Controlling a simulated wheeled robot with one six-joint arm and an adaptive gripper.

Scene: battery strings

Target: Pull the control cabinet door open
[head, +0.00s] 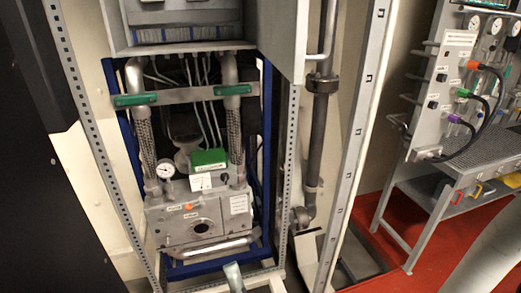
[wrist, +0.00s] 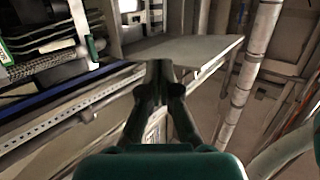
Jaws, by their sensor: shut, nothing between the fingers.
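The control cabinet (head: 180,48) is the grey box at the top of the head view, its front open and part of its inside showing. Its door (head: 282,38) appears as a pale grey panel standing out on the right side. In the wrist view the door (wrist: 190,50) is a flat grey panel reaching right from the cabinet. My gripper (wrist: 158,66) has its dark fingers together, with nothing between them. The fingertips overlap the door's near edge in the picture; I cannot tell whether they touch it. I cannot clearly make out the gripper in the head view.
Below the cabinet stands a grey machine (head: 198,222) with hoses and a gauge in a blue frame. A perforated metal post (head: 287,170) and a dark vertical pipe (head: 318,135) stand to the right. A workbench (head: 450,185) stands far right on red floor (head: 375,245).

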